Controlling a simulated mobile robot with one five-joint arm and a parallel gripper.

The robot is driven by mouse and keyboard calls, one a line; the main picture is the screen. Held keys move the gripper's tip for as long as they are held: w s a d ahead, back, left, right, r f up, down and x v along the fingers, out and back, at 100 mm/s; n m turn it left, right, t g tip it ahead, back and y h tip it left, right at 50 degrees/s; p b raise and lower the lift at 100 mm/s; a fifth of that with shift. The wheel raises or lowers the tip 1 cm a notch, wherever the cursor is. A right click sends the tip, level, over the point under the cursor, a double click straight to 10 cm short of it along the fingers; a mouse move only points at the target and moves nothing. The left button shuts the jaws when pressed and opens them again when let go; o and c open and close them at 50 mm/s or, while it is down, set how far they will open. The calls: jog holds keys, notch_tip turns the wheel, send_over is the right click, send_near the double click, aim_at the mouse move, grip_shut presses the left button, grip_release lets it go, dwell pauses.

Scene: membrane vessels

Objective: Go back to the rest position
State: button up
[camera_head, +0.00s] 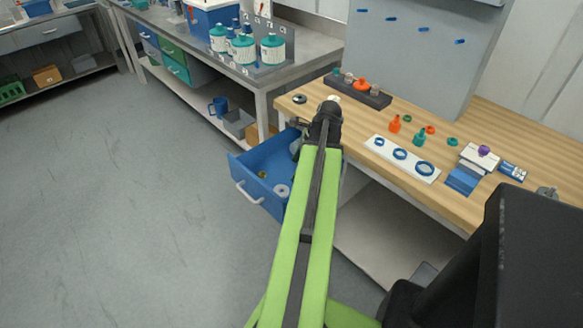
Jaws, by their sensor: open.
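My green arm reaches forward from the bottom middle, with its black wrist joint just off the left edge of the wooden bench (480,137). My gripper (297,139) hangs at the far end of the arm, over the back right part of an open blue drawer (249,183). The gripper is small and partly hidden by its own wrist, and it looks open. I see nothing held in it. A pale ring-shaped piece (282,190) and a small olive piece (262,174) lie in the drawer.
A grey bench (300,72) holds white-teal bottles. The floor at left is clear.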

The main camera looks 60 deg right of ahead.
jog(key=w+a+r+n+g+y+p, duration=0.1)
jog(key=w+a+r+n+p, duration=0.25)
jog(key=w+a, duration=1.05)
jog(key=w+a+r+n+g+p, duration=0.1)
jog(key=w+a+n, duration=0.2)
jog(key=w+a, duration=0.4)
jog(key=w+a+n+g+p, duration=0.1)
jog(key=w+a+n, duration=0.3)
jog(key=a, duration=0.5)
jog(key=w+a+r+n+g+h+p, duration=0.1)
jog(key=a+n+h+p, duration=0.1)
jog(key=a+n, duration=1.8)
jog(key=shift+a+r+h+p, duration=0.4)
jog(key=shift+a+h, duration=0.1)
jog(key=shift+a, duration=0.65)
jog(key=shift+w, duration=0.1)
jog(key=shift+c, duration=0.4)
